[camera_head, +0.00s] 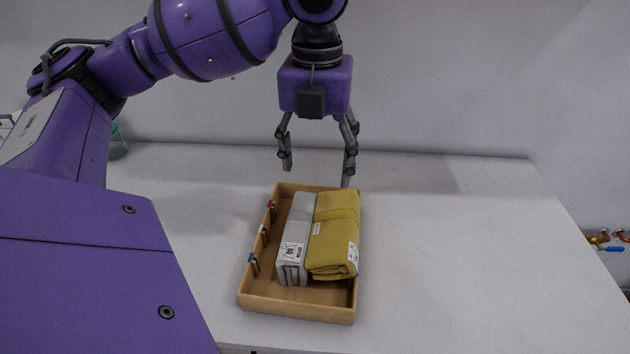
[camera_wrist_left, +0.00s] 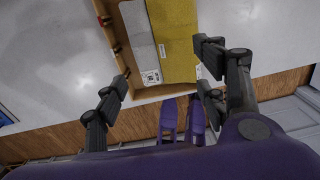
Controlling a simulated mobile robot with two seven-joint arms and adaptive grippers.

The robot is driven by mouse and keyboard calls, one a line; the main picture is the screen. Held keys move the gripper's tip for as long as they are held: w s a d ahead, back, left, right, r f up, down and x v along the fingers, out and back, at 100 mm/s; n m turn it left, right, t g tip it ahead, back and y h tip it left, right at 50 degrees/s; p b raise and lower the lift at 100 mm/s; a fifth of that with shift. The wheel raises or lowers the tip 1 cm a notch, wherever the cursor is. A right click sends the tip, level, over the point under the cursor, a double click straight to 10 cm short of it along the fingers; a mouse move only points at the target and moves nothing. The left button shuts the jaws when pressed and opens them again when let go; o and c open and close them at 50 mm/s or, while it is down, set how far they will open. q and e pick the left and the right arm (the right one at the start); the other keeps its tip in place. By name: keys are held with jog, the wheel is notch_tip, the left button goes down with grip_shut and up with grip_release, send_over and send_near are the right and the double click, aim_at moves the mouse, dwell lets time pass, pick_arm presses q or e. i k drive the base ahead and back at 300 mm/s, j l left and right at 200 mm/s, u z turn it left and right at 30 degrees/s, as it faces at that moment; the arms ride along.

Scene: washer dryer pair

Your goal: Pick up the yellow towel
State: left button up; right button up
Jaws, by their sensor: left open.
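The yellow towel (camera_head: 334,235) is folded and lies in the right part of a shallow wooden tray (camera_head: 297,308) on the white table. A grey folded towel (camera_head: 297,240) lies right beside it on the left. My left gripper (camera_head: 318,175) is open and empty, pointing down above the table near the tray's far end. In the left wrist view the open fingers (camera_wrist_left: 165,80) frame the near part of the tray, with the yellow towel (camera_wrist_left: 175,35) and the grey towel (camera_wrist_left: 138,40) beyond them. My right gripper is in neither view.
Several small clothespins (camera_head: 253,263) sit along the tray's left wall. The white table (camera_head: 450,250) is clear to the right of the tray. A wall stands behind, and pipes with valves (camera_head: 605,240) are at the far right.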

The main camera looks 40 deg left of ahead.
aim_at(332, 253)
jog(key=k+l, duration=0.8)
jog(key=k, duration=0.05)
